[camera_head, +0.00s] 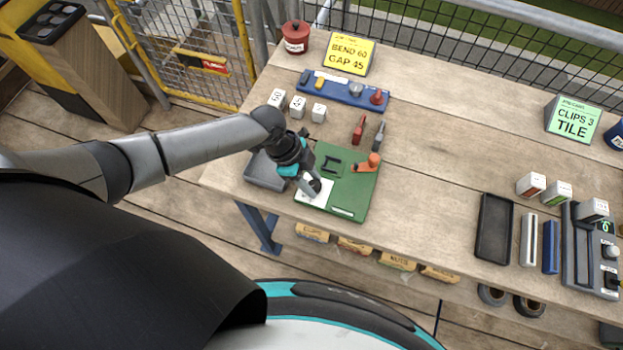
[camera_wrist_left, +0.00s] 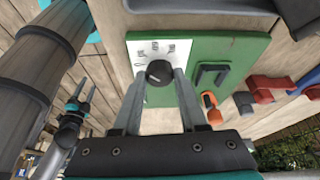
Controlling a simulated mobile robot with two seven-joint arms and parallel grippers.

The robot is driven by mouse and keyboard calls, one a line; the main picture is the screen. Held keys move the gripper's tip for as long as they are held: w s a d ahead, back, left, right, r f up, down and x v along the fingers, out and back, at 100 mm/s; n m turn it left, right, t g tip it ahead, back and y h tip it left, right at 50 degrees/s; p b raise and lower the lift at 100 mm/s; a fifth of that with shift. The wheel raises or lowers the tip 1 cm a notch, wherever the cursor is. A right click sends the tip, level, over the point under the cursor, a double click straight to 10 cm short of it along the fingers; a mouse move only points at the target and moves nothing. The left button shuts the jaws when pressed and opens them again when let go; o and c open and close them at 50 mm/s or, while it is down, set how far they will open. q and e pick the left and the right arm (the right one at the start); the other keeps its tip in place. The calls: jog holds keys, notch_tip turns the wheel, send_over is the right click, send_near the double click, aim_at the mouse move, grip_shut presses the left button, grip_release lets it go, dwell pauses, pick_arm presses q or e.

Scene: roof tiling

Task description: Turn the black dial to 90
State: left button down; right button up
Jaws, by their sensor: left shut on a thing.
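The black dial (camera_wrist_left: 158,72) sits on a white plate (camera_wrist_left: 145,50) with printed marks, too small to read surely. The plate is on a green board (camera_head: 345,200), at its near left in the head view. My left gripper (camera_head: 313,190) reaches down over the plate. In the left wrist view its two fingers (camera_wrist_left: 159,85) are shut on the dial from both sides. In the head view the gripper mostly hides the dial. My right gripper (camera_wrist_left: 84,90) shows small at the left of the left wrist view, its fingers apart and empty, away from the board.
A black hook-shaped bracket (camera_head: 331,165) and an orange clamp (camera_head: 368,163) are on the same board. A grey tray (camera_head: 262,172) lies close left of it. White blocks (camera_head: 298,107), a blue tool rack (camera_head: 345,91) and a yellow sign (camera_head: 348,55) stand behind. The table's middle is clear.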

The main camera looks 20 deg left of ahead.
dwell(0.3)
pick_arm(q)
jog(key=m+b, duration=0.1)
jog(key=m+g+b, duration=0.1)
jog(key=m+b, duration=0.1)
jog(key=shift+w+f, duration=0.15)
jog(key=shift+f, duration=0.05)
jog(key=m+g+b, duration=0.1)
jog(key=m+b, duration=0.2)
jog(key=shift+w+m+y, duration=0.1)
jog(key=shift+m+y, duration=0.3)
jog(key=m+g+b, duration=0.1)
jog(key=m, duration=0.1)
jog(key=m+y+b, duration=0.1)
jog(key=m+b, duration=0.1)
jog(key=shift+w+d+r+m+g, duration=0.1)
jog(key=shift+d+m+g, duration=0.05)
jog(key=shift+m+g, duration=0.2)
jog(key=shift+d+r+m+g+y+b, duration=0.15)
jog(key=shift+m+y+b, duration=0.3)
jog(key=shift+m, duration=0.65)
jog(key=shift+a+f+m+g+y+b, duration=0.15)
jog(key=shift+m+y+b, duration=0.25)
jog(key=shift+m, duration=0.65)
jog(key=shift+d+r, duration=0.1)
jog(key=shift+d, duration=0.05)
jog(key=shift+c, duration=2.2)
grip_release()
